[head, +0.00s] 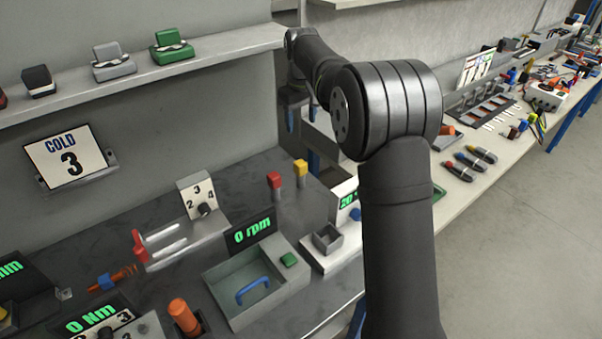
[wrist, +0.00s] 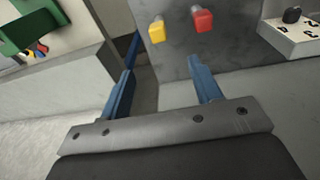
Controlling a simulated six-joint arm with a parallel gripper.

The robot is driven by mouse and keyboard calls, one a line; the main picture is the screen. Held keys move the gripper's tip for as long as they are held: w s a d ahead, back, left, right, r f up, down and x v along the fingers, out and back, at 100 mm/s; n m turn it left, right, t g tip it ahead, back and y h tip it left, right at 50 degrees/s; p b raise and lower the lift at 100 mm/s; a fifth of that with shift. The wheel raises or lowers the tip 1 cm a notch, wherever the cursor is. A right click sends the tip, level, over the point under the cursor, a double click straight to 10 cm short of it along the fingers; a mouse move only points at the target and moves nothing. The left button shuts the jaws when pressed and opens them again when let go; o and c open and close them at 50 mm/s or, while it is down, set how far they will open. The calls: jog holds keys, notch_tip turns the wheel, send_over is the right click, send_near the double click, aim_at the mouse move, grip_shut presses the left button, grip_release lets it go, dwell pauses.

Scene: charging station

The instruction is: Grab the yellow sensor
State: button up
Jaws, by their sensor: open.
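The yellow sensor (head: 300,168) is a small yellow-topped block on a grey stem, standing on the dark grey block beside a red-topped one (head: 274,180). In the wrist view the yellow sensor (wrist: 156,32) is beyond my blue fingertips, between their lines, and the red-topped one (wrist: 203,20) is to its right. My gripper (head: 301,116) is above and behind the sensor in the head view, with its two blue fingers apart. It also shows open and empty in the wrist view (wrist: 161,68). Nothing touches the sensor.
A grey shelf (head: 150,75) with small green, grey and black devices runs along the wall at left. A dial box (head: 199,203) stands left of the sensors.

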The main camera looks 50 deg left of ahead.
jog(key=h, duration=0.1)
send_over(300, 162)
jog(key=d, duration=0.1)
notch_tip(300, 162, down, 4)
jog(key=shift+g, duration=0.3)
notch_tip(300, 162, down, 11)
jog(key=shift+s+f, duration=0.1)
jog(key=shift+s, duration=0.05)
jog(key=shift+w+a+f, duration=0.1)
jog(key=shift+a+f, duration=0.1)
jog(key=shift+f, duration=1.4)
jog(key=shift+w+a+f, duration=0.1)
jog(key=shift+a+f, duration=0.1)
jog(key=shift+f, duration=1.35)
jog(key=c, duration=1.1)
jog(key=shift+r, duration=0.1)
